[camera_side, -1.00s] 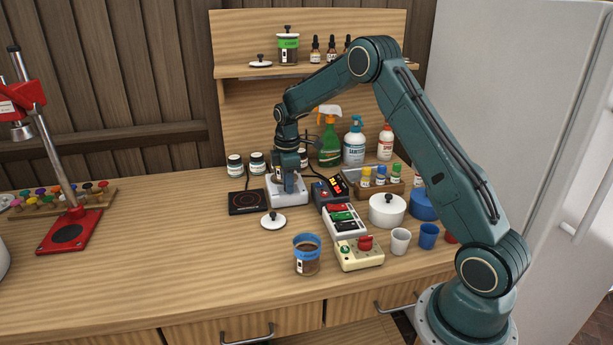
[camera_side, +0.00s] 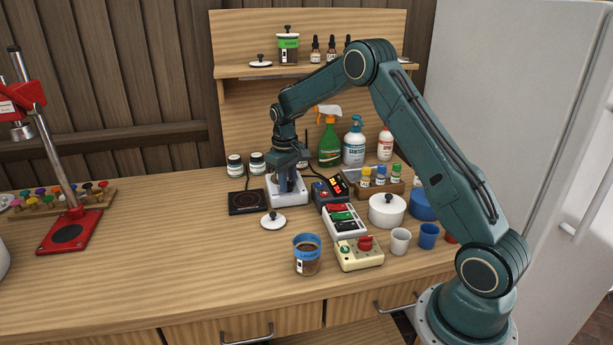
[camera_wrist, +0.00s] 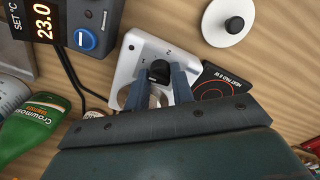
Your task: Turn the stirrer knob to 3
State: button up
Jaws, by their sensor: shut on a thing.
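The stirrer (camera_side: 290,198) is a pale grey unit on the bench, beside the black hot pad; it also shows in the wrist view (camera_wrist: 128,68). Its black knob (camera_wrist: 160,70) stands on the top face, with the marks 1 and 2 printed near it. My gripper (camera_wrist: 162,82) points down at the stirrer, with one blue-grey finger on each side of the knob, shut on it. In the side view my gripper (camera_side: 287,182) hides the knob. I cannot read the knob's pointer, and the other marks are hidden by the fingers.
The hot pad (camera_side: 247,202) is close on the left, and a white lid (camera_side: 273,221) lies in front. A controller with a red display (camera_side: 330,190) stands close on the right. A green spray bottle (camera_side: 329,145) stands behind. The bench's front left is clear.

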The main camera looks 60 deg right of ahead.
jog(key=m, duration=1.2)
jog(key=shift+m+g, duration=0.3)
jog(key=shift+m, duration=0.1)
jog(key=shift+r, duration=0.1)
jog(key=o, duration=1)
jog(key=r, duration=1.3)
jog(key=shift+w+a+r, duration=0.1)
jog(key=shift+w+r, duration=0.25)
jog(key=shift+r, duration=0.05)
jog(key=shift+c, duration=0.4)
